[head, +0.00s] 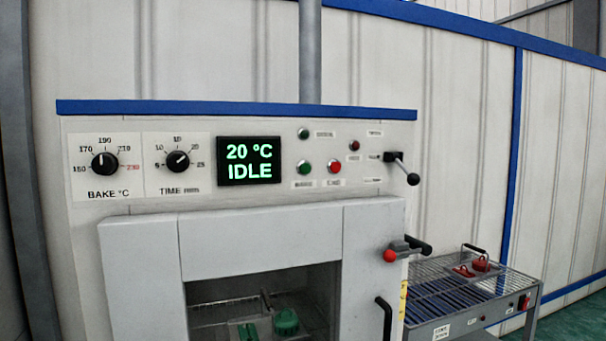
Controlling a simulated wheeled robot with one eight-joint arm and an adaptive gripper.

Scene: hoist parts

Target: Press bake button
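The oven's control panel (240,191) fills the middle of the head view. A green button (305,167) sits right of the display, above a small label too blurred to read surely; it is likely the bake button. A red button (334,166) is just right of it. The display (249,161) reads 20 °C and IDLE in green. A bake dial (105,163) and a time dial (177,162) are on the left of the panel. My gripper is not in view.
A black-knobbed lever (404,170) and a red-knobbed latch (391,255) stick out on the right. Green parts (286,321) show inside the oven opening. A rack table (460,293) with red parts (481,263) stands at right.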

